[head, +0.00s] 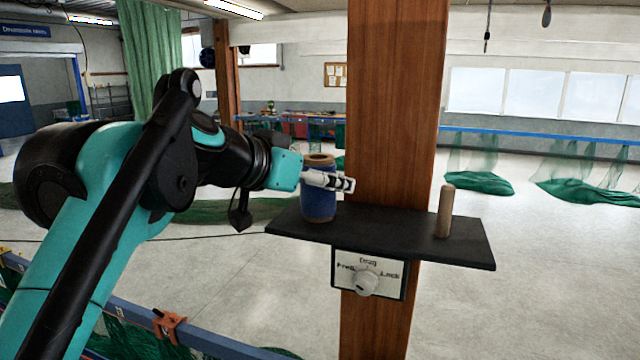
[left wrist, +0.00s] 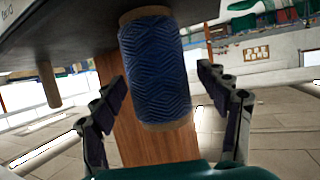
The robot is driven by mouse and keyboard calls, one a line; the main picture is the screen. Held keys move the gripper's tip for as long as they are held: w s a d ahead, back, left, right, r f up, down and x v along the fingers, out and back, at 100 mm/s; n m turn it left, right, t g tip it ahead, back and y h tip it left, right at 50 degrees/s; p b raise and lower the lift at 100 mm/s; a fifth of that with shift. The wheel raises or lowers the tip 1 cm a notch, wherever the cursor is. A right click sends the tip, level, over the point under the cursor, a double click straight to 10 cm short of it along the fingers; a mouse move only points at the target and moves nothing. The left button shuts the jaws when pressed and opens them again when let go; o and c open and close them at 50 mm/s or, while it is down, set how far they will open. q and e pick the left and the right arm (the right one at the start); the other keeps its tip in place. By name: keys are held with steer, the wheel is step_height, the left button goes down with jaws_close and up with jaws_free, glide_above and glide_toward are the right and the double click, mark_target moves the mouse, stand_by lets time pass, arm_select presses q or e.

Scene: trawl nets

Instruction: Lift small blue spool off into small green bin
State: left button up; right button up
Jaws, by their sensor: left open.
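The small blue spool (head: 318,203) stands upright at the left end of a black shelf (head: 390,232) on a wooden post. My left gripper (head: 328,181) reaches it from the left in the head view. In the left wrist view the blue spool (left wrist: 155,70) lies between the two spread fingers of my left gripper (left wrist: 165,95), with gaps on both sides. The gripper is open. A bare wooden peg (head: 445,211) stands at the shelf's right end. The small green bin is not in view. My right gripper is not in view.
A wooden post (head: 393,90) rises behind the shelf. A drag sign with a white knob (head: 367,283) hangs under the shelf. A blue rail with an orange clamp (head: 170,326) runs at lower left. Green nets (head: 480,183) lie on the floor.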

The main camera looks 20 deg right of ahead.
arm_select(q)
steer(key=shift+s+a, duration=0.25)
steer(key=c, duration=1.3)
steer(key=shift+c, duration=0.2)
steer(key=shift+r, duration=0.1)
steer(key=shift+r, duration=0.45)
step_height(320, 180, up, 8)
steer(key=shift+f+p, duration=0.25)
steer(key=shift+p, duration=0.65)
steer(key=shift+r+p, duration=0.35)
steer(key=shift+r, duration=0.4)
steer(key=shift+p, duration=0.3)
